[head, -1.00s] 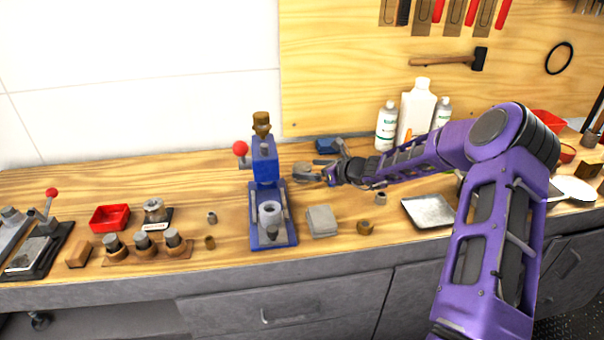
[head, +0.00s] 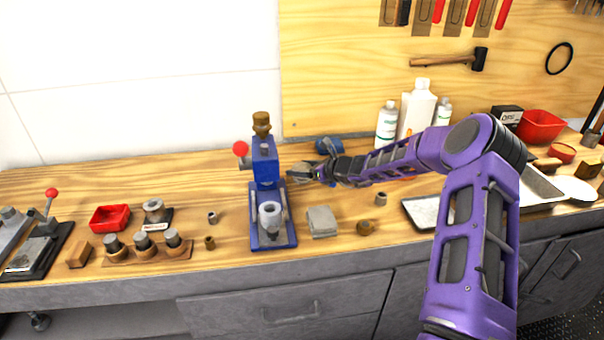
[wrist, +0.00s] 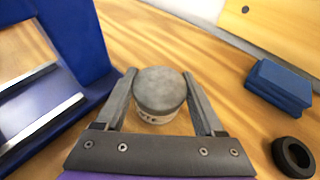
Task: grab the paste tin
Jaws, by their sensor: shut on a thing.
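The paste tin (wrist: 159,92) is a short round tin with a grey lid and a pale side carrying dark print. In the wrist view it sits between the two fingers of my gripper (wrist: 160,103), which is shut on it. In the head view my gripper (head: 305,174) is just right of the blue press, towards the back of the bench. The tin is hard to make out there. I cannot tell whether it touches the bench.
The blue press (head: 264,171) stands close on the left of my gripper. A blue block (wrist: 279,83) and a dark ring (wrist: 292,157) lie to the right. White bottles (head: 417,112) stand behind the arm.

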